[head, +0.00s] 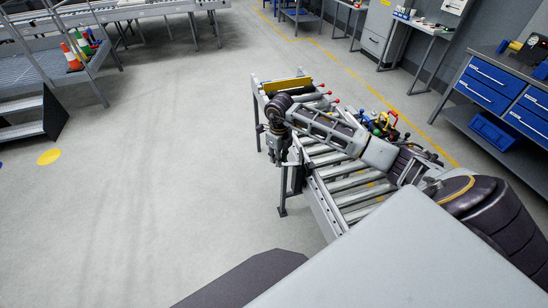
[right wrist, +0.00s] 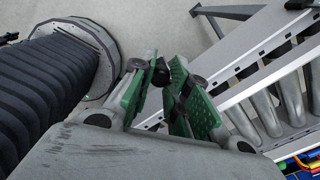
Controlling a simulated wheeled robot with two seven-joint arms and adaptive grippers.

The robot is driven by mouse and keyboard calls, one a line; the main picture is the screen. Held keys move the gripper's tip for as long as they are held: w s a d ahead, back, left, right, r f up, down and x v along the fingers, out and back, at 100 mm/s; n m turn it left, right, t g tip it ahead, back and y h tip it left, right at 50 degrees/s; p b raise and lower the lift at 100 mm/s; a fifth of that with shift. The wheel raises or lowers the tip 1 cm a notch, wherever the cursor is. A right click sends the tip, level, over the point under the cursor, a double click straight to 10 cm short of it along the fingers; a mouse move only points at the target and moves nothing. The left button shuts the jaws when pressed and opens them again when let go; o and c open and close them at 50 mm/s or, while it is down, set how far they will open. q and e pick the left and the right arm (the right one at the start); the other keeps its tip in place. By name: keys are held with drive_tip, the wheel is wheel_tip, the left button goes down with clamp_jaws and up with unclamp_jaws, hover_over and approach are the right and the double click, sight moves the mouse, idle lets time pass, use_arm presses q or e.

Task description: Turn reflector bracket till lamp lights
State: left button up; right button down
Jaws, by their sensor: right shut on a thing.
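My right gripper (head: 279,152) hangs from my arm at the left side rail of the roller conveyor (head: 331,213), pointing down. In the right wrist view the gripper (right wrist: 160,78) has its two green-padded fingers closed around a small black part (right wrist: 161,72), which I take to be the reflector bracket. Only a little of that part shows between the fingertips; its angle cannot be told. In the head view it is too small and covered to make out. I cannot pick out a lit lamp in either view. My left gripper is not in view.
Red-knobbed levers (head: 334,101) and a yellow plate (head: 288,85) are at the conveyor's far end. Colourful parts (head: 383,125) lie along its right side. A workbench with blue drawers (head: 490,86) stands at right. The floor left of the conveyor is clear.

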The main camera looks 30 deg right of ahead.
drive_tip(key=shift+s+n, duration=0.2)
drive_tip(key=shift+n, duration=0.1)
drive_tip(key=shift+s+a+n+b, duration=0.1)
drive_tip(key=shift+s+n+b, duration=0.05)
drive_tip(key=shift+n+b, duration=0.2)
drive_tip(key=shift+s+a+n+b, duration=0.25)
drive_tip(key=shift+s+n+b, duration=0.3)
drive_tip(key=shift+n, duration=0.1)
drive_tip(key=c, duration=1.3)
unclamp_jaws()
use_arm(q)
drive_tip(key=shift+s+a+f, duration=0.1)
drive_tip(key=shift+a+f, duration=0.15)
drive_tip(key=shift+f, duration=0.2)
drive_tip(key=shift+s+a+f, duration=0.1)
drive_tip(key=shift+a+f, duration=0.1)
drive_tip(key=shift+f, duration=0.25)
use_arm(e)
wheel_tip(320, 180, up, 12)
drive_tip(key=shift+r, duration=0.1)
